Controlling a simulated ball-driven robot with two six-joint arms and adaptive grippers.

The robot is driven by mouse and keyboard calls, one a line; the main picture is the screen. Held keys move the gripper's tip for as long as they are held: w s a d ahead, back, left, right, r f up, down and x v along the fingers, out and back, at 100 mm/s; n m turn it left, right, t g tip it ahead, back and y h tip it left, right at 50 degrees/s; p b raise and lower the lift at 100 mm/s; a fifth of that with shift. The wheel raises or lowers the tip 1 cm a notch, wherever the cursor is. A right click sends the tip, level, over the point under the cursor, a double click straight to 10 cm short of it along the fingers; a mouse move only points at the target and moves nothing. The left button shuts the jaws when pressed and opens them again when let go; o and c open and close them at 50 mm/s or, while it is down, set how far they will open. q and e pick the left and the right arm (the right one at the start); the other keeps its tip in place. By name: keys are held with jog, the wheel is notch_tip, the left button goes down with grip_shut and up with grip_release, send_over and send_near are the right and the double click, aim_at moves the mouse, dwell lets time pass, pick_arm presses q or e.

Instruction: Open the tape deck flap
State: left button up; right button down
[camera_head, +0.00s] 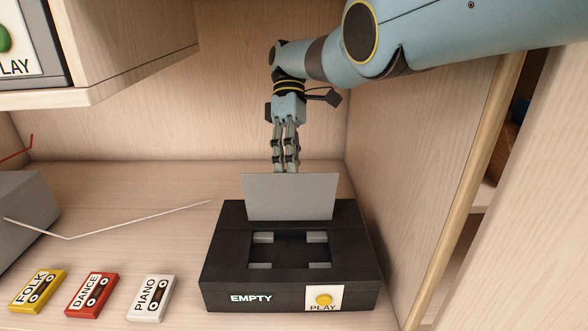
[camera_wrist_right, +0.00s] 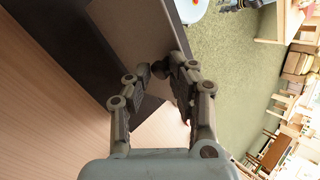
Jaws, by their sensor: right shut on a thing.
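The black tape deck (camera_head: 220,260) stands on the wooden shelf, with a lit "EMPTY" label and a yellow PLAY button (camera_head: 324,299) on its front. Its grey flap (camera_head: 290,197) stands up, tilted back at the rear of the open, empty slot (camera_head: 290,250). My right gripper (camera_head: 286,166) comes down from above and behind, shut on the flap's upper edge; its fingertips are partly hidden behind the flap. In the right wrist view, the fingers (camera_wrist_right: 158,76) close around the flap (camera_wrist_right: 142,38). My left gripper is not in view.
Yellow FOLK (camera_head: 38,291), red DANCE (camera_head: 92,295) and white PIANO (camera_head: 151,299) cassettes lie left of the deck. A grey box (camera_head: 25,215) and a thin pale rod (camera_head: 140,223) are further left. A wooden side wall (camera_head: 415,170) stands close on the right.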

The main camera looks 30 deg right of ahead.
jog(key=shift+s+d+f, duration=0.15)
jog(key=shift+f, duration=0.75)
jog(key=c, duration=1.5)
grip_release()
jog(key=o, duration=0.3)
jog(key=shift+w+d+f, duration=0.15)
jog(key=shift+w, duration=0.05)
jog(key=shift+o, duration=0.2)
jog(key=shift+a+r, duration=0.2)
